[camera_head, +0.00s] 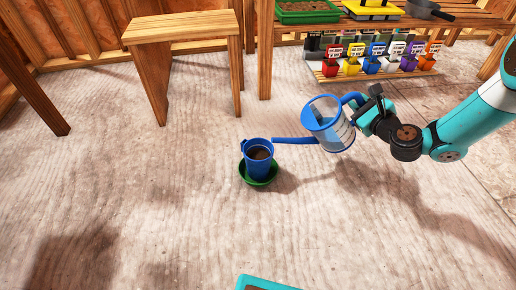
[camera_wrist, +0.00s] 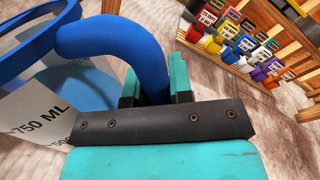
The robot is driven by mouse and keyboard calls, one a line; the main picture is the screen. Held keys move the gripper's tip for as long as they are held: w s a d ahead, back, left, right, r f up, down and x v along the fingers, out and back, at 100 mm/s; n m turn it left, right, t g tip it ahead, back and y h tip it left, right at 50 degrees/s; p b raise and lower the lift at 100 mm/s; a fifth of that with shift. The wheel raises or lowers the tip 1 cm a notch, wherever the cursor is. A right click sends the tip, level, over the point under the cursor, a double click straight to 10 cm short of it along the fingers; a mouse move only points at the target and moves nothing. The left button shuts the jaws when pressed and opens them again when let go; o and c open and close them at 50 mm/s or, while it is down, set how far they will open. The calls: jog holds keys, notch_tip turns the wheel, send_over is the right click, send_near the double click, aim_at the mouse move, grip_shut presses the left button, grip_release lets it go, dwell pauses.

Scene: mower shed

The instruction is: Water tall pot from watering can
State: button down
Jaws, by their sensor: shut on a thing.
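The watering can (camera_head: 325,126) is clear with a blue rim, a blue spout and a blue handle. My gripper (camera_head: 368,108) is shut on its handle (camera_wrist: 115,45) and holds the can above the floor. The can leans a little to the left, with water visible inside. Its spout (camera_head: 293,140) points left, its tip just above and right of the tall pot. The tall pot (camera_head: 258,170) is blue, upright, with dark soil inside, and stands in a green saucer (camera_head: 243,176) on the floor. No stream of water shows. The wrist view shows part of a "750 ML" label (camera_wrist: 35,120).
A wooden stool (camera_head: 180,30) stands at the back left. Floor around the pot is clear.

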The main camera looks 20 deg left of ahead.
aim_at(359, 94)
jog(key=shift+s+a+r+n, duration=0.15)
jog(key=shift+a+r+n, duration=0.15)
jog(key=shift+r, duration=0.35)
jog(key=shift+s+a+r+n, duration=0.2)
jog(key=shift+a+r, duration=0.2)
jog(key=shift+r, duration=0.2)
dwell(0.4)
jog(key=shift+s+a+r+n+p, duration=0.1)
jog(key=shift+a+r+n+p, duration=0.15)
jog(key=shift+r, duration=0.25)
jog(key=shift+s+a+r+n+p, duration=0.15)
jog(key=shift+a+r+p, duration=0.15)
jog(key=shift+r, duration=0.15)
dwell(0.4)
